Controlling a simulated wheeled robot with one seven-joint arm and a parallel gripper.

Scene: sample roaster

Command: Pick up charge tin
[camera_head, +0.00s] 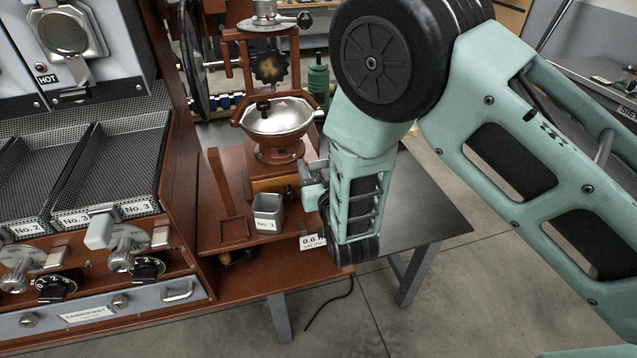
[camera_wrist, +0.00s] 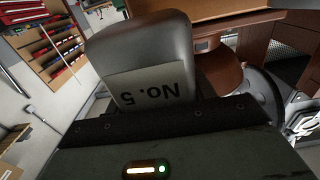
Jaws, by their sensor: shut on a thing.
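A grey metal tin labelled "No. 5" (camera_wrist: 150,60) fills the upper middle of the wrist view, its label upside down. My gripper (camera_head: 312,182) is shut on this tin; the dark gripper edge (camera_wrist: 165,118) crosses in front of its lower part. In the head view the gripper is beside the grinder, partly hidden by my wrist, and the held tin is hard to make out there. Another small open grey tin (camera_head: 267,212), its label apparently "No. 3", stands upright on the wooden bench left of my gripper.
A brown grinder with a metal bowl (camera_head: 277,117) stands behind the tins. The roaster's mesh trays (camera_head: 105,165) and knobs lie further left. A dark table (camera_head: 430,205) at right looks clear.

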